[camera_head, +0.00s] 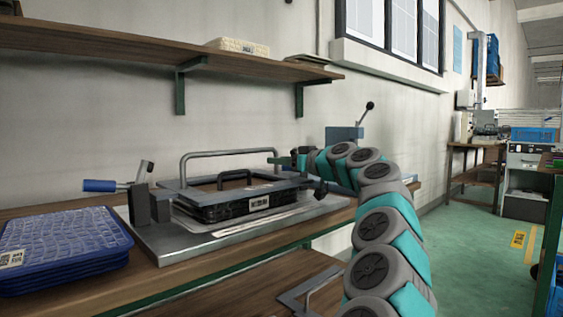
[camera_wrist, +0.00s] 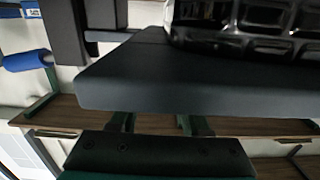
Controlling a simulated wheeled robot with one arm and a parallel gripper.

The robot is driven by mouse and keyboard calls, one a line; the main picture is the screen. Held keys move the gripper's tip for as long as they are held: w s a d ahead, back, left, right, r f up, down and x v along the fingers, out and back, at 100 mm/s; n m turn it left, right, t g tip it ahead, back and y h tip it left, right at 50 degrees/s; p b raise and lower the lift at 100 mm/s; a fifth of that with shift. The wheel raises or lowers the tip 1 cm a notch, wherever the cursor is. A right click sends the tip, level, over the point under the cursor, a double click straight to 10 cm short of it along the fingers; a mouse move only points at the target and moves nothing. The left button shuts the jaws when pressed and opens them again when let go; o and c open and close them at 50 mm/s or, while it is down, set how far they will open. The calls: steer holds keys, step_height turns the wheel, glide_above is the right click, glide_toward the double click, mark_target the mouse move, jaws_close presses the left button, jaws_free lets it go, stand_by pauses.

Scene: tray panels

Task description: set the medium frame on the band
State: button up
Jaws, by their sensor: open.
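A dark grey frame (camera_head: 172,184) lies flat over a black tray panel (camera_head: 230,210) on a metal fixture plate (camera_head: 170,248). A black handle (camera_head: 235,174) and a taller grey bar handle (camera_head: 230,153) stand above it. I cannot tell whether this is the medium frame, nor pick out the band. My gripper (camera_head: 296,160) is open at the right rear of the frame, partly hidden. In the wrist view, a dark slab (camera_wrist: 190,85), probably the frame's edge, crosses above a gripper part (camera_wrist: 155,150); I cannot tell if they touch. The black tray panel shows at top right.
Blue trays (camera_head: 65,245) are stacked at left beside a blue-handled clamp (camera_head: 100,186). Another grey frame (camera_head: 310,290) lies on the lower shelf. A wooden shelf (camera_head: 130,45) hangs above the bench. The green floor at right is open.

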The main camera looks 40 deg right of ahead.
steer(key=shift+r+p, duration=0.65)
steer(key=s+d, duration=0.1)
steer(key=s, duration=1.1)
steer(key=shift+r, duration=0.25)
